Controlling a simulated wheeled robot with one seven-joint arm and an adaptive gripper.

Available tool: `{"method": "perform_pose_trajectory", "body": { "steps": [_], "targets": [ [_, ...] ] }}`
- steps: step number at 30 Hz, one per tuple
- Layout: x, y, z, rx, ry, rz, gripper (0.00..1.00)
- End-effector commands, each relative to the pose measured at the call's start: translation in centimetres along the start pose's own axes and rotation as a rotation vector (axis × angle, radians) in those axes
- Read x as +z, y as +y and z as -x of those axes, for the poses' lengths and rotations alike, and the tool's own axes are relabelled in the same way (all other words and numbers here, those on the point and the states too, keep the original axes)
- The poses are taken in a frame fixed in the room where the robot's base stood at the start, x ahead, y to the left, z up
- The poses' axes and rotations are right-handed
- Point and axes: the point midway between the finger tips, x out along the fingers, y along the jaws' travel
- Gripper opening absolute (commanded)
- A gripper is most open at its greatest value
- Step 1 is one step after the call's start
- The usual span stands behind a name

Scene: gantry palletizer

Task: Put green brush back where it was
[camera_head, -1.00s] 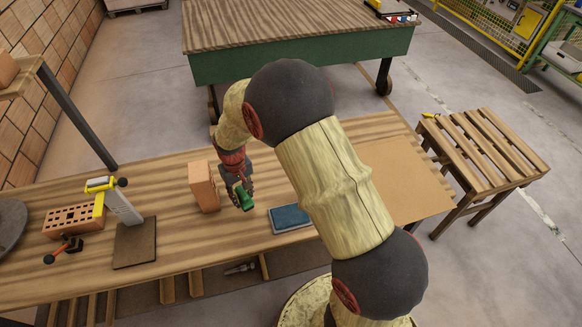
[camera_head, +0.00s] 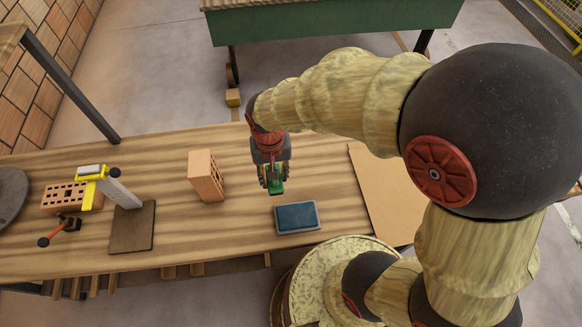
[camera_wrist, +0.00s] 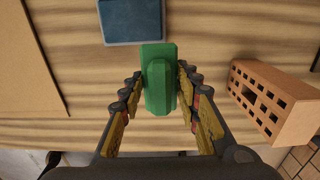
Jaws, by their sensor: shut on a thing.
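The green brush (camera_head: 276,187) is held by my gripper (camera_head: 272,178) above the wooden workbench (camera_head: 235,225). In the wrist view the green brush (camera_wrist: 159,80) sits between the two fingers of my gripper (camera_wrist: 160,88), which are shut on it. A blue pad (camera_head: 297,217) lies on the bench just below and to the right of the brush in the head view. In the wrist view the blue pad (camera_wrist: 131,20) is beyond the brush, at the top. The underside of the brush is hidden.
An orange brick (camera_head: 205,176) stands on the bench left of my gripper. Further left are a dark square plate (camera_head: 132,230), a yellow-and-grey tool (camera_head: 108,184) and a perforated brick (camera_head: 62,198). A tan board (camera_head: 385,195) lies at the right.

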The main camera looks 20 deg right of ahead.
Motion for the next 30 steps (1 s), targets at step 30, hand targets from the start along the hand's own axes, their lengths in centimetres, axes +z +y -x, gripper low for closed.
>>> {"method": "perform_pose_trajectory", "body": {
  "steps": [30],
  "targets": [
    [-11.8, 6.5, -9.9, 0.0, 0.0, -0.003, 0.05]
  ]
}}
